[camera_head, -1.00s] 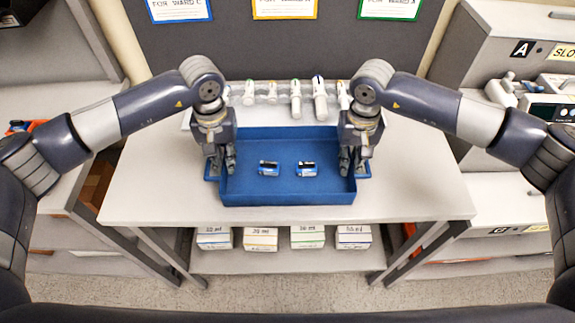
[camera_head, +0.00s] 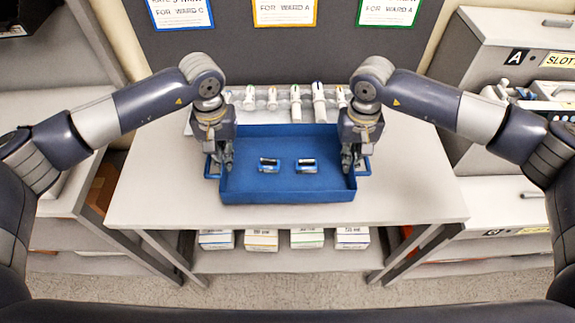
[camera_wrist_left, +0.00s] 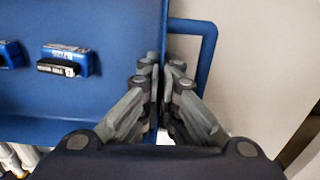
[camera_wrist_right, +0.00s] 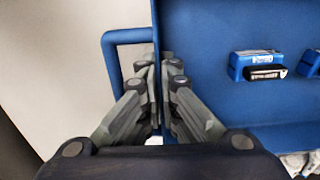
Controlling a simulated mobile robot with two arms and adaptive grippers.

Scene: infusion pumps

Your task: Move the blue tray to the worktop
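The blue tray (camera_head: 288,192) is in front of me at the white-topped table, level as far as I can see. Two small blue blocks with dark and white labels (camera_head: 269,165) (camera_head: 306,166) lie in it. My left gripper (camera_head: 225,166) is shut on the tray's left side wall, beside the loop handle (camera_wrist_left: 211,45). My right gripper (camera_head: 350,163) is shut on the right side wall, beside the other loop handle (camera_wrist_right: 108,55). In both wrist views the fingers sit on either side of the wall. The tray's underside is hidden, so any gap below it is unclear.
The table top (camera_head: 420,195) has free room on both sides. A rack of white syringe-like items (camera_head: 297,103) stands behind the tray. Labelled boxes (camera_head: 307,239) stand on the lower shelf. Shelving (camera_head: 500,60) stands right, with devices; a grey unit (camera_head: 50,110) stands left.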

